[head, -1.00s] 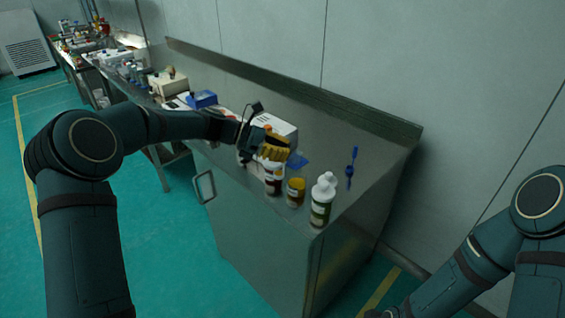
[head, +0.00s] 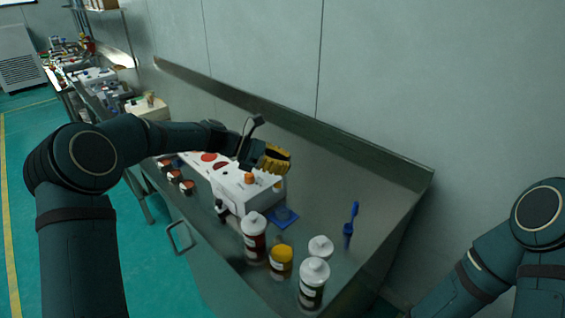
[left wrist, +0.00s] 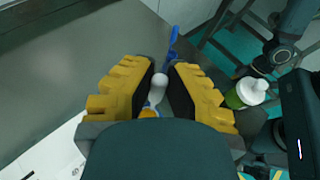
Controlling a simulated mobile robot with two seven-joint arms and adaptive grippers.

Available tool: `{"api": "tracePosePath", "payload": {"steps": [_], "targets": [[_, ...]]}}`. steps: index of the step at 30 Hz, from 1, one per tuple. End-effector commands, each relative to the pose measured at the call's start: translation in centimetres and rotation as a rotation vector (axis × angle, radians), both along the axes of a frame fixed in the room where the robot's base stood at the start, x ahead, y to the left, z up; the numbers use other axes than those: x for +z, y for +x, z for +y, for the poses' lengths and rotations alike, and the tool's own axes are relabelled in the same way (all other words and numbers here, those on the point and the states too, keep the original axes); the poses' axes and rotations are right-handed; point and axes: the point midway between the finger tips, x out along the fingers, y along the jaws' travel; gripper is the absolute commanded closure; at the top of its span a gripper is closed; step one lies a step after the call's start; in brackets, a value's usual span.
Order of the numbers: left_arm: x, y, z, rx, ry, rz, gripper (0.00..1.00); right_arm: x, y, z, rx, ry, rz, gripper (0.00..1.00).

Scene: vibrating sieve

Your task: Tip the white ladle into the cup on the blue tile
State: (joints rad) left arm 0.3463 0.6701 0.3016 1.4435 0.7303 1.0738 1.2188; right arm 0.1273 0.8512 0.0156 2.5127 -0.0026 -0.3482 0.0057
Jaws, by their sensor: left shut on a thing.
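My left gripper (head: 272,158) has its yellow fingers above the counter, behind and higher in the picture than the blue tile (head: 283,217). In the left wrist view the left gripper (left wrist: 170,85) is shut on the white ladle (left wrist: 158,86), whose rounded white end shows between the fingers. In the head view the ladle cannot be made out. The blue tile lies flat beside the white machine. A dark round shape shows on it, but I cannot tell the cup clearly. My right gripper is out of view.
The white machine (head: 238,192) with an orange knob stands left of the tile. A blue upright tool (head: 350,226) is to the right. The back counter is clear.

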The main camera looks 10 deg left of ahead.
Motion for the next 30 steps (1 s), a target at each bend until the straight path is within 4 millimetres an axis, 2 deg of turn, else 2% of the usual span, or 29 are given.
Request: {"api": "tracePosePath", "payload": {"steps": [13,30], "targets": [[-1.6,-0.1,-1.6,-0.002,0.199,-0.014,1.0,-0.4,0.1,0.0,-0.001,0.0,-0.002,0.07],[-3.9,-0.3,-3.7,-0.003,0.473,-0.03,1.0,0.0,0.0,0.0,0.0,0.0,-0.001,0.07]]}}
